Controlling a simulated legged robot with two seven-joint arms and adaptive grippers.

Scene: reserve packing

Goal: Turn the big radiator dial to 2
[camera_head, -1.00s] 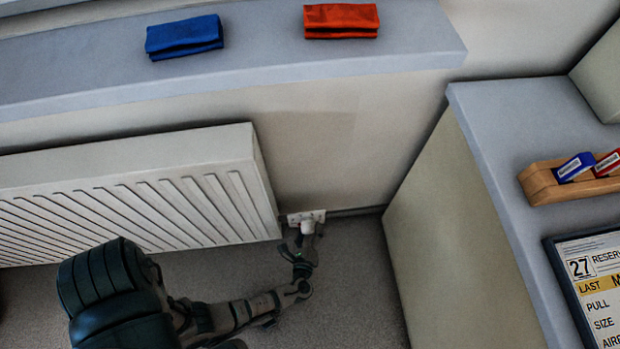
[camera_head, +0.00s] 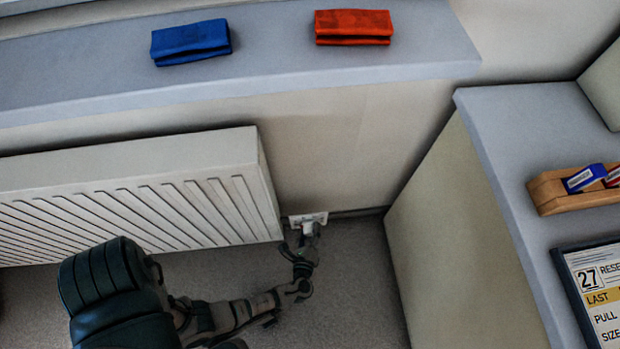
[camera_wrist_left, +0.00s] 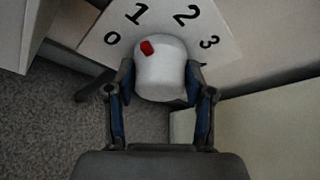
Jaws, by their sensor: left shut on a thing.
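The radiator dial is a white knob (camera_wrist_left: 160,78) with a red mark (camera_wrist_left: 147,48) on it. It stands in front of a white plate (camera_wrist_left: 220,42) numbered 0, 1, 2, 3 and a partly hidden figure. The red mark lies at the knob's upper left and points roughly toward the 1. My left gripper (camera_wrist_left: 160,92) is shut on the knob, one finger on each side. In the head view the gripper (camera_head: 304,246) reaches the dial (camera_head: 310,229) at the radiator's lower right corner; the fingers hide part of it. My right gripper is not in view.
The white radiator (camera_head: 130,195) is left of the dial, under a grey sill (camera_head: 270,60) with a blue cloth (camera_head: 190,41) and a red cloth (camera_head: 353,26). A cabinet (camera_head: 455,240) stands to the right, with a wooden holder (camera_head: 575,202) and a sign (camera_head: 600,295) on top.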

